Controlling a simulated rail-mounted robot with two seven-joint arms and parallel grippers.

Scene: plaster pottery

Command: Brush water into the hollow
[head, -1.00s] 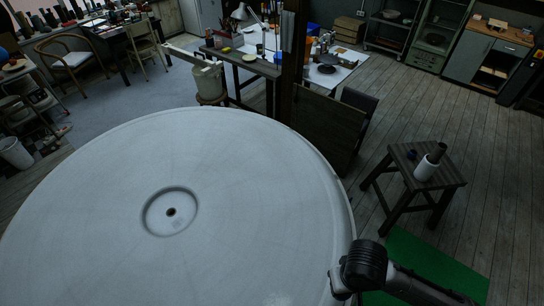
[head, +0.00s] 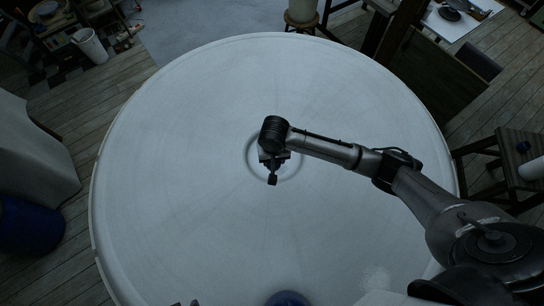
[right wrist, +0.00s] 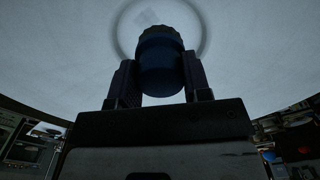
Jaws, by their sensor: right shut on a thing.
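The large round pale plaster slab (head: 170,150) fills the middle of the head view. Its ring-shaped hollow (head: 250,160) lies near the centre, partly hidden by my right gripper. My right gripper (head: 272,172) is over the hollow. In the right wrist view its two fingers (right wrist: 160,80) are shut on a dark blue cylindrical thing (right wrist: 161,65), probably the brush, with a ribbed far end in front of the ring. I cannot tell whether it touches the plaster. Small dark tips (head: 185,303) at the bottom edge may be my left gripper; the rest is cut off.
A blue round thing (head: 288,299) shows at the bottom edge. A dark wooden stool (head: 505,165) stands at the right. A white bin (head: 90,46) and a blue tub (head: 30,228) are at the left. The slab's left half is clear.

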